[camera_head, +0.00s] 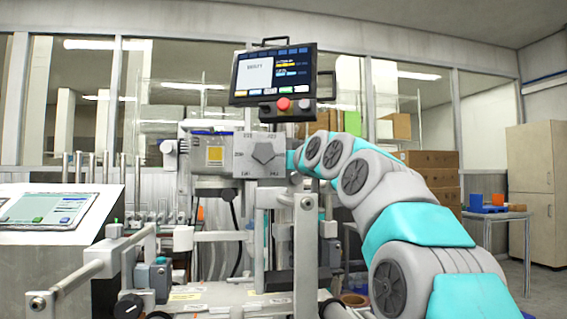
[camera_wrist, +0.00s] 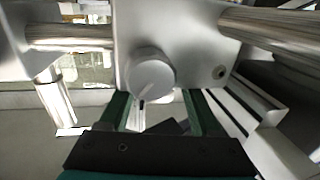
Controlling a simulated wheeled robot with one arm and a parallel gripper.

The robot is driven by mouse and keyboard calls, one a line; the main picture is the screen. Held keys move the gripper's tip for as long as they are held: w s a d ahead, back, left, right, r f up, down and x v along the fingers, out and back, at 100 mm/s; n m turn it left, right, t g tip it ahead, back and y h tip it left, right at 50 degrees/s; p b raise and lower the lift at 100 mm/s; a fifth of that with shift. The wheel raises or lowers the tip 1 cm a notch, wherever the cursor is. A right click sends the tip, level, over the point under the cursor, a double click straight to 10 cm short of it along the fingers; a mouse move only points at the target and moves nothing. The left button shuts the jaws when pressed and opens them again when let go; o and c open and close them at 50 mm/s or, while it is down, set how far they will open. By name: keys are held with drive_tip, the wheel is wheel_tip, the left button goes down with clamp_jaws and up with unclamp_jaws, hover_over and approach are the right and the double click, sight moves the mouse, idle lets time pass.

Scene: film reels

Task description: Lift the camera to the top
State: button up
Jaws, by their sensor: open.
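I cannot tell which part is the camera. My arm reaches from the right to the block's right side, and my gripper's fingers are not clear there. In the wrist view my gripper (camera_wrist: 158,96) is open, with dark green fingers apart. A round pale knob (camera_wrist: 150,70) with a dark mark is on a metal plate (camera_wrist: 190,30), just beyond and between the fingers. I cannot tell whether they touch it.
A monitor with a red button (camera_head: 274,78) hangs above the block. A slanted control panel (camera_head: 50,212) stands at left, with rails and posts in the foreground. A metal rod (camera_wrist: 275,30) crosses the wrist view. Cardboard boxes (camera_head: 432,160) are behind my arm.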

clamp_jaws()
idle(0.5)
idle(0.9)
